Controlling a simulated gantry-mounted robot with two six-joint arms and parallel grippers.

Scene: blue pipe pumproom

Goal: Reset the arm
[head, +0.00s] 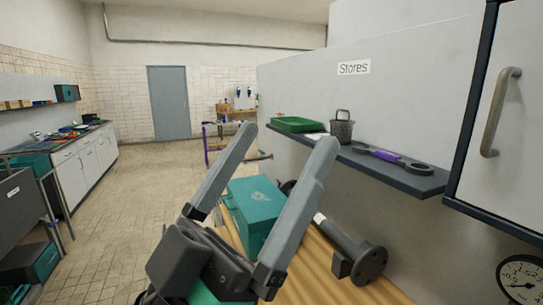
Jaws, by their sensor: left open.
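My left gripper (287,136) fills the middle foreground, its two long grey fingers spread wide and pointing up and away. Nothing is held between the fingers. Behind and between them, a teal box (257,208) with a pale mark on its lid stands on a wooden bench top (318,283); the fingers hide part of it. I cannot tell how far the gripper is from the box. My right gripper is not in view.
A dark flanged pipe (345,240) lies on the bench, right of the gripper. The "Stores" wall shelf (410,175) holds a green tray (297,124), metal basket (342,128) and purple-handled tool (388,156). A cabinet (505,130) juts out at right. Open tiled floor (120,200) lies left.

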